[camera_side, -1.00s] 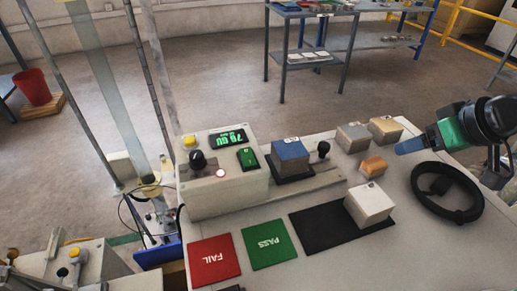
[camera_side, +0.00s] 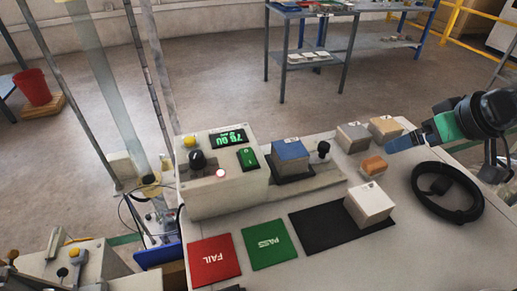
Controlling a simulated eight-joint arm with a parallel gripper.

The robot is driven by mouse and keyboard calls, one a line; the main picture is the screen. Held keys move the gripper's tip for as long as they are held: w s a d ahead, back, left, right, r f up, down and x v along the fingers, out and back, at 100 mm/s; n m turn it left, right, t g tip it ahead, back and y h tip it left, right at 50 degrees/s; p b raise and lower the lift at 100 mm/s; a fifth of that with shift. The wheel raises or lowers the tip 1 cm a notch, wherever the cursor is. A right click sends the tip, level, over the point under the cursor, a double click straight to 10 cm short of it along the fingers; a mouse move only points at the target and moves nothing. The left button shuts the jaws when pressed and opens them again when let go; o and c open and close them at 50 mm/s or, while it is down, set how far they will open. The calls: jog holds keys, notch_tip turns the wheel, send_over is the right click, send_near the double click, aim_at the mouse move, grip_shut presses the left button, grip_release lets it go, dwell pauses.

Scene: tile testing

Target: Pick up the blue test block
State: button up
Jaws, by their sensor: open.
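My gripper (camera_side: 392,147) is at the right, above the table and well apart from the blue block. It points left, with its blue-grey fingers near the tan and orange blocks. The fingers overlap in this view, so the gap between them is hard to see. Nothing shows held in them.
A grey block (camera_side: 353,137), a tan block (camera_side: 386,127) and an orange-brown block (camera_side: 373,166) stand between my gripper and the tester. A black knob (camera_side: 323,149) rises beside the blue block. A white block (camera_side: 370,203) sits on a black mat (camera_side: 310,230). Red FAIL (camera_side: 213,258) and green PASS (camera_side: 269,244) pads lie in front.

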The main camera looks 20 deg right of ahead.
jog(key=w+a+r+g, duration=0.2)
jog(key=w+a, duration=0.2)
jog(key=w, duration=0.1)
jog(key=g, duration=0.3)
send_over(290, 149)
jog(key=f, duration=0.6)
jog(key=shift+s+d+f, duration=0.2)
jog(key=shift+s+f, duration=0.15)
jog(key=shift+a+f, duration=0.15)
jog(key=shift+f, duration=0.1)
jog(key=shift+w+f, duration=0.15)
jog(key=shift+f, duration=0.75)
jog(key=shift+w+f, duration=0.2)
jog(key=shift+f, duration=0.75)
jog(key=shift+w+f, duration=0.15)
jog(key=shift+f, duration=0.75)
jog(key=shift+c, duration=0.2)
grip_shut()
